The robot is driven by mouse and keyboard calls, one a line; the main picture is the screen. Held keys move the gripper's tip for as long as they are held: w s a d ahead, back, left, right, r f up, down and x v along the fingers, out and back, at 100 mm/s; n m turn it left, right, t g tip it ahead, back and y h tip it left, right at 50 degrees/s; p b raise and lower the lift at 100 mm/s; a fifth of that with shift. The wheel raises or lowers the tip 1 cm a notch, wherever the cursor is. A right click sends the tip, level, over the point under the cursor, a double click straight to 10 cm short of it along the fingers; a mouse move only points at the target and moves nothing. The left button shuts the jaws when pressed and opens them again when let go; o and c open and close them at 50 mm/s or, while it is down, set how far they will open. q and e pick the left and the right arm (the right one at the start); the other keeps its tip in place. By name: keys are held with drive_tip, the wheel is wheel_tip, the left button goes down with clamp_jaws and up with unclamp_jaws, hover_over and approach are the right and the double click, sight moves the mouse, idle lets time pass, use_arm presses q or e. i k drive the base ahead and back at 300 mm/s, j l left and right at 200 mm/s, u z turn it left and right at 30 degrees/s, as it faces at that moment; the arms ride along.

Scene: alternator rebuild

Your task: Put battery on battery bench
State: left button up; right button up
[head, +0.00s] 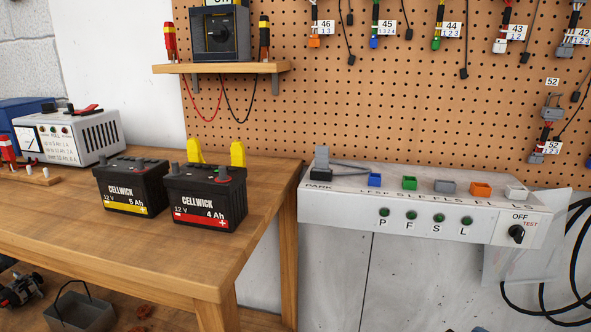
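Two black batteries stand upright side by side on the wooden bench (130,240). The left battery (130,186) has a yellow stripe and reads 12 V 5 Ah. The right battery (205,198) has a red stripe and reads 12 V 4 Ah; it is near the bench's right edge. Both have grey terminal posts on top. Two yellow upright pieces (238,154) show just behind the right battery; their lower parts are hidden. I cannot tell from the picture whether this bench is the battery bench. Neither of my grippers is in view.
A white charger (70,138) with a dial stands at the bench's back left. A test panel (420,205) with coloured sockets is to the right, past a gap. A wooden shelf (222,68) holds a switch box above. The bench's front is clear.

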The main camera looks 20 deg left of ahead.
sight(74, 195)
drive_tip(key=k+j+u, duration=0.2)
drive_tip(key=j, duration=0.15)
drive_tip(key=k+j+u, duration=0.15)
drive_tip(key=j, duration=0.25)
drive_tip(key=k+j+u, duration=0.2)
drive_tip(key=j, duration=0.2)
drive_tip(key=j+u, duration=0.15)
drive_tip(key=j, duration=0.25)
drive_tip(key=k+j+u, duration=0.2)
drive_tip(key=j, duration=0.8)
